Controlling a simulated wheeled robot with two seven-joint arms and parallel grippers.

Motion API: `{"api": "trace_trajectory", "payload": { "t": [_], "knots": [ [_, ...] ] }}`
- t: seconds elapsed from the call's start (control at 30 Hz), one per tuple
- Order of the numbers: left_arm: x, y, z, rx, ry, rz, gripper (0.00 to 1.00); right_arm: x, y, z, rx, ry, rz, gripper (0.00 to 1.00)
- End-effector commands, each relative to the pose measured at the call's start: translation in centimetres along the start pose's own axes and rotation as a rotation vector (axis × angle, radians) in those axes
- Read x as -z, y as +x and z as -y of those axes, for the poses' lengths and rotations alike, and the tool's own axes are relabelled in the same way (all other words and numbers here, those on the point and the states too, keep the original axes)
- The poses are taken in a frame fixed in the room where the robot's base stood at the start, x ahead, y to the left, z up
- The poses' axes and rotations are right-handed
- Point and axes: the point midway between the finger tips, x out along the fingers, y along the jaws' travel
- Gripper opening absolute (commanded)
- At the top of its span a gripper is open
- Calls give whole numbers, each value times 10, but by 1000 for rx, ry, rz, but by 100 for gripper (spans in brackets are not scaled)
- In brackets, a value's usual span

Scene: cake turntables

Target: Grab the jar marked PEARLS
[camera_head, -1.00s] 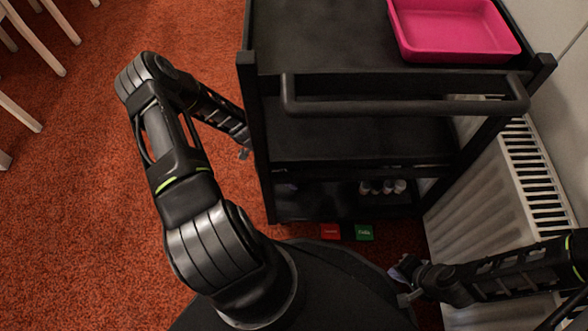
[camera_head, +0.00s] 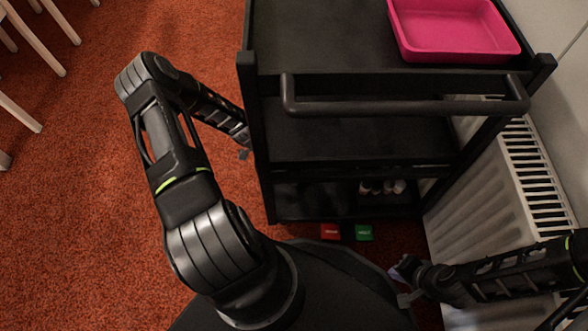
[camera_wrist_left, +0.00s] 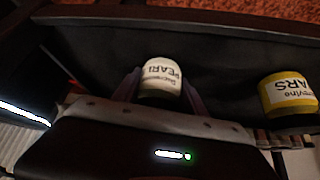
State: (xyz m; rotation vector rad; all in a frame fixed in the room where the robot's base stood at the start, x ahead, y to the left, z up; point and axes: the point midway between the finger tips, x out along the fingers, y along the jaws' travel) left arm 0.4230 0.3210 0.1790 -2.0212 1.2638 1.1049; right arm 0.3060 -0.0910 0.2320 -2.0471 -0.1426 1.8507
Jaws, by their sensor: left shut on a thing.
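The jar marked PEARLS (camera_wrist_left: 161,78) is small and white, with dark print of which "PEARL" shows in the left wrist view. It stands out between the two fingers of my left gripper (camera_wrist_left: 162,88), which is shut on it. In the head view the cart hides the left gripper's fingers and this jar. My right gripper (camera_head: 403,284) is at the lower right of the head view, beside the radiator, open and empty.
A yellow jar (camera_wrist_left: 288,94) with print ending in "ARS" sits to the right on the dark shelf. Several small pale jars (camera_head: 382,187) stand on the black cart's (camera_head: 360,135) bottom shelf. Red (camera_head: 330,231) and green (camera_head: 363,232) boxes, a pink tray (camera_head: 455,30) and a radiator (camera_head: 490,205) are nearby.

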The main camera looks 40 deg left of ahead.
Motion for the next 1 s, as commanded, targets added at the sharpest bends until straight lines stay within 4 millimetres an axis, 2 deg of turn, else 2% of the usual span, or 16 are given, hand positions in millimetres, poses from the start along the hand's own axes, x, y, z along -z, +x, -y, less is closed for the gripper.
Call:
{"api": "trace_trajectory", "payload": {
  "t": [0.33, 0.53, 0.77, 1.0],
  "knots": [
    [0, -1, 0, 0, 0, 0, 4, 0, -1, 0, 0, 0, 0, 0],
    [-2, -13, 1, 2, -1, 0, 4, 0, -6, 2, 0, 0, 2, 0],
    [-15, -43, 0, 3, -4, 1, 4, -1, -17, 5, 0, -1, 7, 0],
    [-42, -89, 0, 3, -4, 1, 4, -2, -31, 10, 0, -2, 14, 0]
  ]
}}
